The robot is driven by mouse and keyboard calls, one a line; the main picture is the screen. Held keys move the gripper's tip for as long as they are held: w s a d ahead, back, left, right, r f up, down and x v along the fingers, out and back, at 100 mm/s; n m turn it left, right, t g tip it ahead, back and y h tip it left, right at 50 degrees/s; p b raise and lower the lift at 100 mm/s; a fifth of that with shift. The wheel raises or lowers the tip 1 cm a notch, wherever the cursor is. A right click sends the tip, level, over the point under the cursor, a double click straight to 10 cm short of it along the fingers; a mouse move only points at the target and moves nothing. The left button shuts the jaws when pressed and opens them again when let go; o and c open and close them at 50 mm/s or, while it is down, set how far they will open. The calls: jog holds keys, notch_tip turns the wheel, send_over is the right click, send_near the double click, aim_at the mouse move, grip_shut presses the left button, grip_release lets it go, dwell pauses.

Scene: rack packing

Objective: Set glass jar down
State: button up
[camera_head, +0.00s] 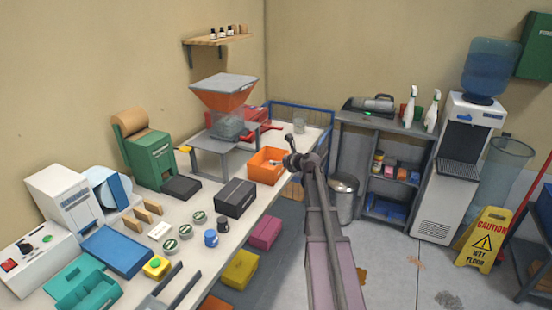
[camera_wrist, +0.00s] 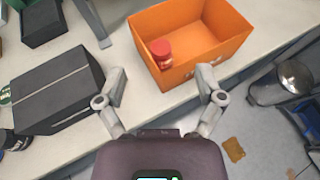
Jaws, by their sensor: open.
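A small jar with a red lid (camera_wrist: 161,50) stands inside the orange bin (camera_wrist: 228,56), in its left corner in the wrist view. Its body is mostly hidden under the lid, so I cannot tell if it is glass. In the head view my gripper (camera_head: 284,152) is over the right part of the orange bin (camera_head: 262,174).
A black box (camera_head: 235,198) lies left of the bin on the bench, close to my left finger in the wrist view. A hopper machine (camera_head: 225,92) stands behind. A metal trash can (camera_head: 343,196) is on the floor to the right.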

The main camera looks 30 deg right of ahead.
jog(key=shift+s, duration=0.1)
dwell(0.7)
